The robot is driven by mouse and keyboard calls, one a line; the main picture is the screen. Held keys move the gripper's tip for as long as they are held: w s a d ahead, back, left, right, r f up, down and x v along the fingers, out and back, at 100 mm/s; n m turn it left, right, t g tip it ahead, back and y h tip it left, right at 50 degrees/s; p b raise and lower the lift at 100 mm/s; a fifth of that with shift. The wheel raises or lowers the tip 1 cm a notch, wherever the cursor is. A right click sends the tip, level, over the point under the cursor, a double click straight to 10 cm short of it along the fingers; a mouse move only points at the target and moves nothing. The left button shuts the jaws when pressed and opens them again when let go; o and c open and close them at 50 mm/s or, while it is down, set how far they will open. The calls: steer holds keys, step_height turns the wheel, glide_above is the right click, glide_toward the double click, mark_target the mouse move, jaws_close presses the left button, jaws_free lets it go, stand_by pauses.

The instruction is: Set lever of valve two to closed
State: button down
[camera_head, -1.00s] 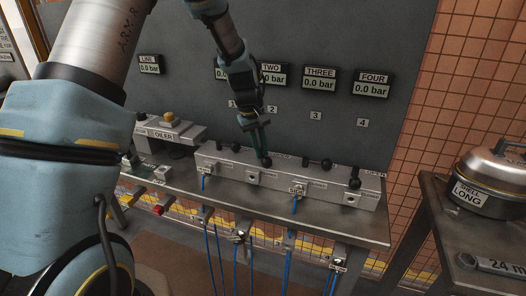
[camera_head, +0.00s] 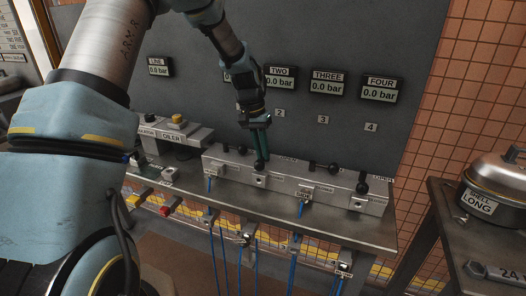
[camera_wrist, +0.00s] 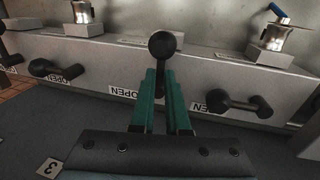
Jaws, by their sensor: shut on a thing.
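The lever of valve two is a black bar with a round knob (camera_head: 261,166) on the grey valve block (camera_head: 330,190), below the TWO gauge (camera_head: 282,78) reading 0.0 bar. My gripper (camera_head: 262,150) reaches down to it with green fingers. In the wrist view the fingers of my gripper (camera_wrist: 161,95) are shut around the lever's bar. The lever's knob (camera_wrist: 162,44) sticks out beyond the fingertips. An OPEN label (camera_wrist: 122,92) lies beside this lever. The lever's pivot is hidden behind the fingers.
Neighbouring black levers (camera_wrist: 240,103) lie crosswise on both sides in the wrist view. Metal fittings (camera_wrist: 84,22) stand in front of the block. The oiler unit (camera_head: 175,138) is to the left. A side table with a metal pot (camera_head: 485,190) stands at right.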

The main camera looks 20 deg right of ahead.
stand_by(0.5)
steer(key=c, duration=0.9)
jaws_free()
steer(key=shift+r, duration=0.1)
steer(key=r, duration=0.3)
steer(key=w+a+r+b, duration=0.1)
steer(key=r, duration=0.3)
steer(key=r+b, duration=0.1)
steer(key=r, duration=0.2)
steer(key=shift+w+a+r, duration=0.2)
steer(key=shift+w+a, duration=0.05)
steer(key=shift+a, duration=0.05)
steer(key=shift+a, duration=0.15)
steer(key=s+a+f+n+t, duration=0.1)
steer(key=s+a, duration=0.3)
steer(key=a, duration=0.6)
steer(key=s+a+f+n+t+y, duration=0.1)
steer(key=s+a+n, duration=0.3)
steer(key=a, duration=0.6)
steer(key=s+a+f+n+t, duration=0.1)
steer(key=s+a, duration=0.4)
steer(key=a, duration=0.5)
steer(key=shift+a+f+n, duration=0.15)
steer(key=shift+f+n, duration=0.2)
steer(key=shift+f, duration=0.25)
steer(key=shift+a+f+n, duration=0.15)
steer(key=shift+f+n, duration=0.2)
steer(key=shift+f, duration=0.25)
